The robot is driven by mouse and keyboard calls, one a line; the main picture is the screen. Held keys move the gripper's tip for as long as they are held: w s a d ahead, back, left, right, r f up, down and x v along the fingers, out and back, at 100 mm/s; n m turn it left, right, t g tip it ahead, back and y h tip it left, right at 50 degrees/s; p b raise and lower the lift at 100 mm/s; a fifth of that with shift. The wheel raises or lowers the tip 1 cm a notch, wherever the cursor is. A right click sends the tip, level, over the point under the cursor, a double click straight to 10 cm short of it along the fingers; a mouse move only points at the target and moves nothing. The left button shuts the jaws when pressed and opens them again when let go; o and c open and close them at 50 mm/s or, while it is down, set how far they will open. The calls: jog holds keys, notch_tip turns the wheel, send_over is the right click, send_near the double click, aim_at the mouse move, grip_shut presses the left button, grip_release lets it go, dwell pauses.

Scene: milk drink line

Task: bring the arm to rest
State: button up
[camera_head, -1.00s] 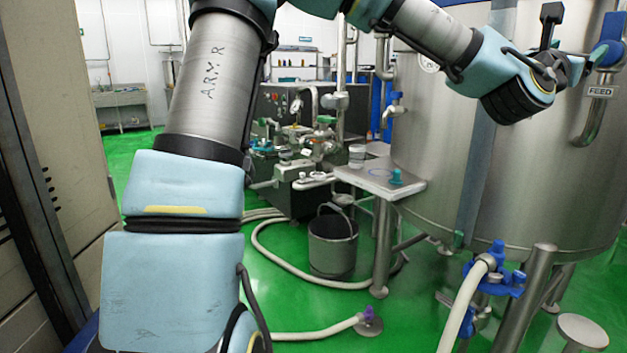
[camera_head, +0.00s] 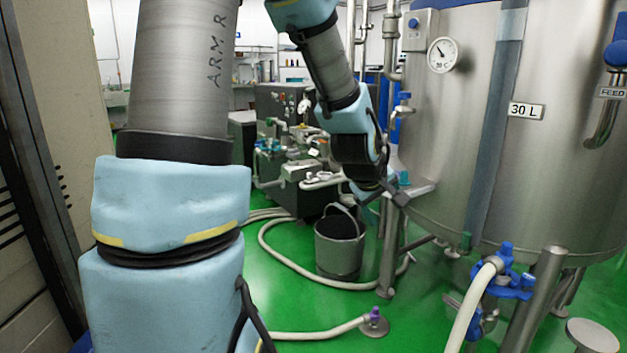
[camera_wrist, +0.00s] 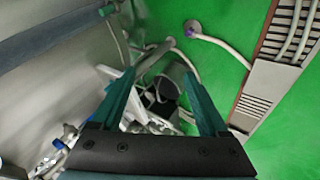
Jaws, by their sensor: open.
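My arm is pale blue and grey and crosses the left and middle of the head view. My gripper (camera_head: 390,190) hangs low in front of the small side table and is partly hidden behind the wrist. In the wrist view my gripper (camera_wrist: 155,80) shows two dark green fingers spread apart, with nothing held between them. Beyond the fingers lie the grey bucket (camera_wrist: 171,88) and the green floor.
A large steel tank (camera_head: 460,150) with a dial gauge (camera_head: 442,55) and "30 L" label fills the right. A bucket (camera_head: 340,250), hoses (camera_head: 300,275) and the pump machine (camera_head: 310,195) stand behind. A tall cabinet (camera_head: 60,120) is at left.

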jog(key=s+a+f+m+g+y, duration=0.25)
jog(key=s+a, duration=0.35)
jog(key=a, duration=0.5)
jog(key=s+a+f+m+g+y, duration=0.25)
jog(key=s+a, duration=0.35)
jog(key=a, duration=0.5)
notch_tip(320, 180, up, 13)
jog(key=p, duration=1.3)
jog(key=shift+w+m, duration=0.25)
jog(key=shift+m, duration=0.05)
